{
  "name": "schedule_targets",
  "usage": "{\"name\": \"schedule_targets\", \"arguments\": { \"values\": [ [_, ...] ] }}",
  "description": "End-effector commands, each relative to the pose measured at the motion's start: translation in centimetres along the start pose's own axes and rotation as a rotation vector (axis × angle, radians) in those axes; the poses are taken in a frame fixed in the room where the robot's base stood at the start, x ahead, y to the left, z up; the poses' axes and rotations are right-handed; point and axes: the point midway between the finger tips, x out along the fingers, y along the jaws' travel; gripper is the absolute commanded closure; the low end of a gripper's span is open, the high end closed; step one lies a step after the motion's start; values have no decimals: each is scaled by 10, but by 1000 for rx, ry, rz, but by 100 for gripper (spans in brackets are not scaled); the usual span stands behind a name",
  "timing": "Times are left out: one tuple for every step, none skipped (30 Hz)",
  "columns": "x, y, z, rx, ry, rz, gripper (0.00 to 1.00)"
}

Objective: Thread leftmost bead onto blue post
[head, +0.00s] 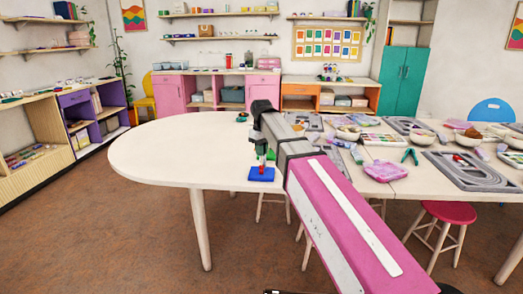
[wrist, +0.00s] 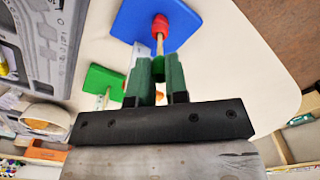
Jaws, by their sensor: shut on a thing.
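The blue board (wrist: 188,28) lies on the table, with a red bead (wrist: 160,24) low on its wooden post (wrist: 160,44). In the head view the blue board (head: 256,179) sits near the table's front edge, below my gripper (head: 264,152). In the wrist view my gripper (wrist: 159,62) is shut on a small green bead (wrist: 158,70), mostly hidden between its dark green fingers. The post points from the red bead toward the fingertips. I cannot tell whether the held bead is around the post or just above it.
The table's left (head: 165,150) is clear.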

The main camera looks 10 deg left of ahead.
Motion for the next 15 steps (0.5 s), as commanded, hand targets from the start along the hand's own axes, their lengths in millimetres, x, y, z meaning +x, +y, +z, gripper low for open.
{"name": "schedule_targets", "arguments": {
  "values": [
    [2, 0, 0, 0, 0, 0, 100],
    [2, 0, 0, 0, 0, 0, 100],
    [3, 0, 0, 0, 0, 0, 100],
    [4, 0, 0, 0, 0, 0, 100],
    [5, 0, 0, 0, 0, 0, 100],
    [6, 0, 0, 0, 0, 0, 100],
    [7, 0, 0, 0, 0, 0, 100],
    [8, 0, 0, 0, 0, 0, 100],
    [9, 0, 0, 0, 0, 0, 100],
    [10, 0, 0, 0, 0, 0, 100],
    [10, 0, 0, 0, 0, 0, 100],
    [11, 0, 0, 0, 0, 0, 100],
    [12, 0, 0, 0, 0, 0, 100],
    [13, 0, 0, 0, 0, 0, 100],
    [14, 0, 0, 0, 0, 0, 100]
  ]
}}
